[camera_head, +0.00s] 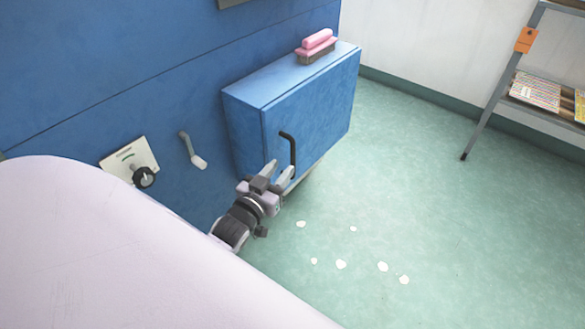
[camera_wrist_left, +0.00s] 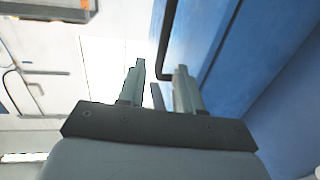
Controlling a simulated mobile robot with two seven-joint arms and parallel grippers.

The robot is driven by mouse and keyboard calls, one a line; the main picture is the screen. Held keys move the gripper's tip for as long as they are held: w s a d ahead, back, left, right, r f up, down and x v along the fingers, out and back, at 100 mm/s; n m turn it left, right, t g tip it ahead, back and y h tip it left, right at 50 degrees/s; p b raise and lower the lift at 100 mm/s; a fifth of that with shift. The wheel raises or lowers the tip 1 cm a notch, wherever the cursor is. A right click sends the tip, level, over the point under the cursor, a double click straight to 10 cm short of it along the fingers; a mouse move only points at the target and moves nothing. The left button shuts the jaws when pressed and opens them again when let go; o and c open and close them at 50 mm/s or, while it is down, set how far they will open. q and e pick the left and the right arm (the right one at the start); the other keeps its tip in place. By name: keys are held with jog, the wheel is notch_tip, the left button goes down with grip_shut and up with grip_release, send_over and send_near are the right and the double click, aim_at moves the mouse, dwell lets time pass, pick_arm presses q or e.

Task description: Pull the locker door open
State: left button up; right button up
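The blue locker (camera_head: 243,119) is mounted on the blue wall, and its front door (camera_head: 325,105) looks closed. A black bar handle (camera_head: 292,150) stands on the door near its left edge. My left gripper (camera_head: 278,171) is at the lower end of this handle, with its fingers apart. In the left wrist view, the handle (camera_wrist_left: 167,40) comes down from the top into the space between the fingertips (camera_wrist_left: 160,72), and its bent end passes close to the right finger. I cannot tell whether a finger touches it. My right gripper is in neither view.
A pink-topped brush (camera_head: 317,45) lies on the locker. A wall lever (camera_head: 193,150) and a dial plate (camera_head: 130,160) are left of it. A shelf rack (camera_head: 490,115) stands at the right. White flakes (camera_head: 341,264) dot the otherwise clear green floor.

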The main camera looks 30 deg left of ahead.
aim_at(291, 155)
pick_arm(q)
jog(key=shift+w+a+f+b, duration=0.1)
jog(key=shift+w+a+b, duration=0.2)
jog(key=shift+w, duration=0.95)
jog(key=shift+w+a+r+b, duration=0.1)
jog(key=shift+w+b, duration=0.3)
jog(key=shift+w, duration=0.85)
jog(key=shift+w+a+f+b, duration=0.1)
jog(key=shift+w+a+b, duration=0.2)
jog(key=shift+w, duration=0.95)
jog(key=shift+d, duration=0.1)
grip_shut()
